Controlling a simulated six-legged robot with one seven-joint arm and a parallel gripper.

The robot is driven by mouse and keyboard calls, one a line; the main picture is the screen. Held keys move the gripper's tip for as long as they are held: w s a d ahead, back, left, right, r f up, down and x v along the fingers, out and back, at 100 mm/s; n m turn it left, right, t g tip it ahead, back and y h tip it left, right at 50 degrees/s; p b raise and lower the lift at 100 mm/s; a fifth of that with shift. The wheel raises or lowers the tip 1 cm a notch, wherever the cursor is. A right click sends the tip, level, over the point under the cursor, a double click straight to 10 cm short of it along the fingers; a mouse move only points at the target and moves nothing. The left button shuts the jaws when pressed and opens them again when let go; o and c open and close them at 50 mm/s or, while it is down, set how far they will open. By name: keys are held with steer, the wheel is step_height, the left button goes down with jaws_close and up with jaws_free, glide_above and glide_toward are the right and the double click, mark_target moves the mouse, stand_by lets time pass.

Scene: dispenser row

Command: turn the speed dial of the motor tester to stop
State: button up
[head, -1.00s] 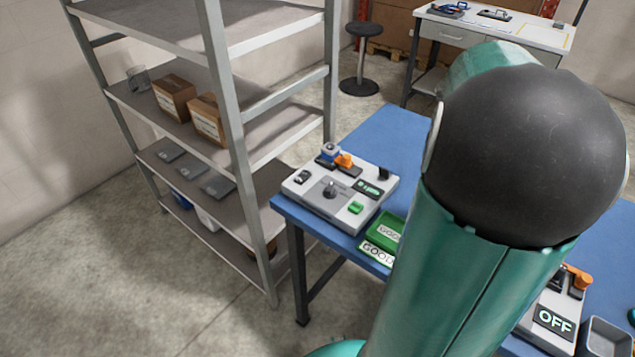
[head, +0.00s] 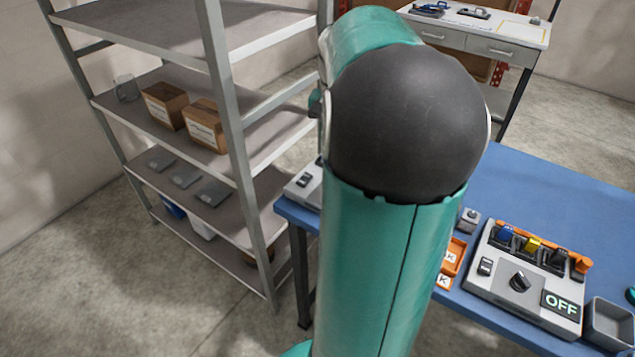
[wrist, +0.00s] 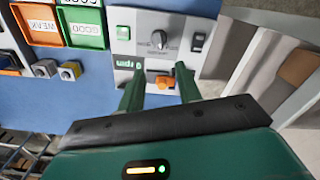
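The motor tester is a light grey box (wrist: 141,20) with a black dial (wrist: 158,40), a green display with "rpm" lettering (wrist: 130,63), a green button (wrist: 123,33) and a black switch (wrist: 198,41). An orange part (wrist: 164,80) sits on it. My gripper (wrist: 159,72) is open and empty, its two fingers apart over the display side of the tester, not at the dial. The dial's setting is too small to read. In the head view only the tester's left edge (head: 304,186) shows; my arm hides the rest and the gripper's fingers.
A second grey device (head: 510,285) with its own dial and an "OFF" display stands at the right on the blue table (head: 540,190). Green (wrist: 84,22) and orange (wrist: 37,24) labelled trays lie beside the tester. A metal shelf rack (head: 228,95) stands close at the left.

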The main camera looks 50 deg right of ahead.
step_height(320, 180, down, 14)
steer(key=shift+s+r, duration=0.15)
steer(key=shift+r, duration=0.05)
stand_by(0.4)
steer(key=shift+c, duration=0.2)
jaws_close()
